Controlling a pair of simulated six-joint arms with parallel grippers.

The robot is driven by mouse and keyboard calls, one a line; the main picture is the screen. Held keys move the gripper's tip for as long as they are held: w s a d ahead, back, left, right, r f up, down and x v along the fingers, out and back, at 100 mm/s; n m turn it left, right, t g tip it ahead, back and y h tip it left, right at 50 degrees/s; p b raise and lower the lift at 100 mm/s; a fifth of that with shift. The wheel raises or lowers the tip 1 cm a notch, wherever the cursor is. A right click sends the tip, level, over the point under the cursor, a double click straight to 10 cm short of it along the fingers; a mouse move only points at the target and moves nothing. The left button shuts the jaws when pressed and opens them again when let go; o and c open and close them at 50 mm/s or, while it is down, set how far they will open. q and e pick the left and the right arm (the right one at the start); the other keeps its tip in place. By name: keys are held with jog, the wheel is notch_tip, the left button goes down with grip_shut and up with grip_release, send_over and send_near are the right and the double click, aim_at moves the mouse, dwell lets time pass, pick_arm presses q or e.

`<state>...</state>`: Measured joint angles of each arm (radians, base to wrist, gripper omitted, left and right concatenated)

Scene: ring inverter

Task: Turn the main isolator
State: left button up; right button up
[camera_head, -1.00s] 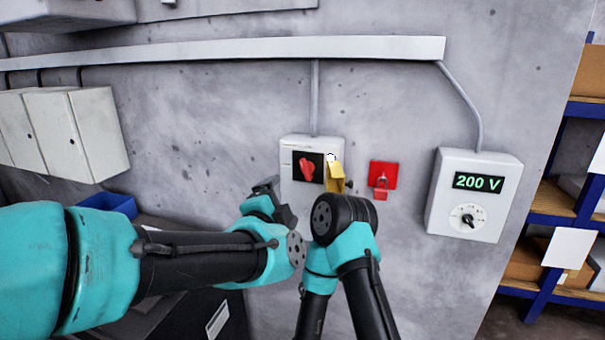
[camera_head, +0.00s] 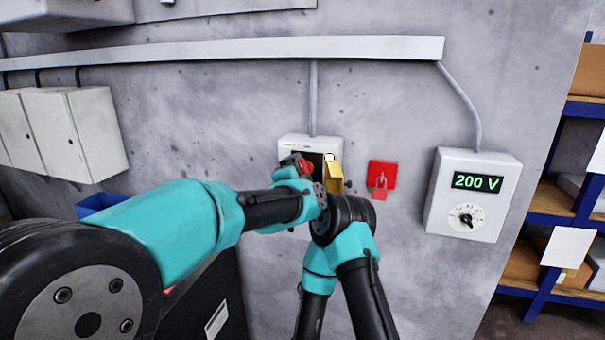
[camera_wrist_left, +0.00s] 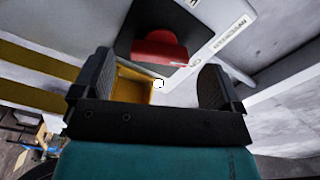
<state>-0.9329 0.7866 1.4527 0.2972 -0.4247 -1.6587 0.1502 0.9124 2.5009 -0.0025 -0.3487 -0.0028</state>
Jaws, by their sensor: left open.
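The main isolator is a white box (camera_head: 290,148) on the concrete wall, with a black plate and a red rotary handle (camera_head: 306,167). A yellow piece (camera_head: 334,177) hangs at its right side. My left gripper (camera_head: 293,162) is up at the isolator's front, partly covering the black plate. In the left wrist view the open, empty jaws (camera_wrist_left: 155,84) face the box. The red handle (camera_wrist_left: 160,48) lies beyond the fingertips, between their lines and apart from both. The yellow piece (camera_wrist_left: 132,88) shows beside the left finger. No jaws of my right arm show.
A red holder with a red padlock (camera_head: 382,176) is right of the isolator. Further right is a white meter box (camera_head: 472,200) reading 200 V. My right arm's dark joint stands just below the isolator. Blue shelving (camera_head: 550,205) is at far right.

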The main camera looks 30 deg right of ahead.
pick_arm(q)
jog(key=shift+x, duration=1)
jog(key=shift+c, duration=0.2)
jog(key=c, duration=0.9)
jog(key=shift+n, duration=0.4)
jog(key=n, duration=1.2)
jog(key=shift+n, duration=0.4)
